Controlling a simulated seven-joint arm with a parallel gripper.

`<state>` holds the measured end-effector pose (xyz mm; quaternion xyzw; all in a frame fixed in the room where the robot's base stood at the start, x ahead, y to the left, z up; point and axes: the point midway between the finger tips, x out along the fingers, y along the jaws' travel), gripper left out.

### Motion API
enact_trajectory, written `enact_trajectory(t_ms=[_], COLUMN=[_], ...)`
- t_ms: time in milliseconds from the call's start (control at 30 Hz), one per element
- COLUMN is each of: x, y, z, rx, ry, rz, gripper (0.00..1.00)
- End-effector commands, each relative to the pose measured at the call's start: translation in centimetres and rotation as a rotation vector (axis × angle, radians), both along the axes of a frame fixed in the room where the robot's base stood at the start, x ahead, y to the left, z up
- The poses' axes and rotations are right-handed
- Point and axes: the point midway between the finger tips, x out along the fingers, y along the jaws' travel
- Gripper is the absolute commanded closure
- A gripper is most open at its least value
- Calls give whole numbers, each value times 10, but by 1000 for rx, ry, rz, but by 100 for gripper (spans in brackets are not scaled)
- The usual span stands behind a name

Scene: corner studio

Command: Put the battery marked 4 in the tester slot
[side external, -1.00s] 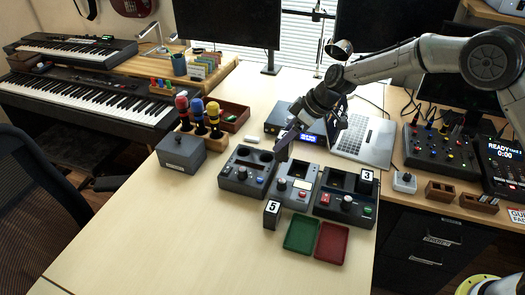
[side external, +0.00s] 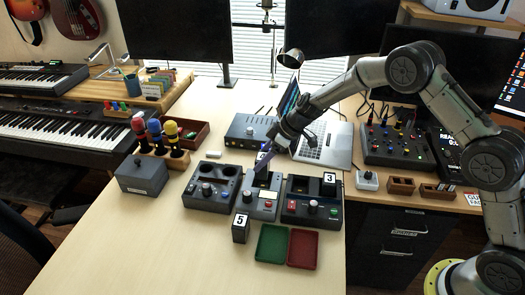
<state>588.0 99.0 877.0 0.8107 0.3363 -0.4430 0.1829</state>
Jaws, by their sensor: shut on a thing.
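My gripper (side external: 267,160) is above the back of the middle grey device (side external: 262,207), shut on a dark battery (side external: 262,156) with a white label. The number on this label is too small to read, and the fingers hide part of the battery. I cannot tell whether its lower end touches the device. A battery marked 5 (side external: 240,230) stands upright on the table in front of the devices. A battery marked 3 (side external: 329,184) sits at the back of the right-hand device (side external: 311,208). Which device is the tester is not clear.
The left-hand device (side external: 209,195) has round wells. Green (side external: 272,244) and red (side external: 303,249) trays lie in front. A blue-display box (side external: 250,131) and a laptop (side external: 325,143) stand behind. A grey box (side external: 142,174) is at left. The table's front left is clear.

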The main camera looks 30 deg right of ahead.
Motion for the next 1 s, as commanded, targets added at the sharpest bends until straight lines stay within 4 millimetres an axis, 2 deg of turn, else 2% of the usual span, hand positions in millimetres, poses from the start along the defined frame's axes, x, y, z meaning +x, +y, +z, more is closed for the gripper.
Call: enact_trajectory(t_ms=[200,433,1000], x=[0,1,1], y=[0,0,0], z=[-22,-36,-41], rx=[0,-1,-1], ry=[0,-3,-4], rz=[-1,-1,-1], gripper=[100,100,100])
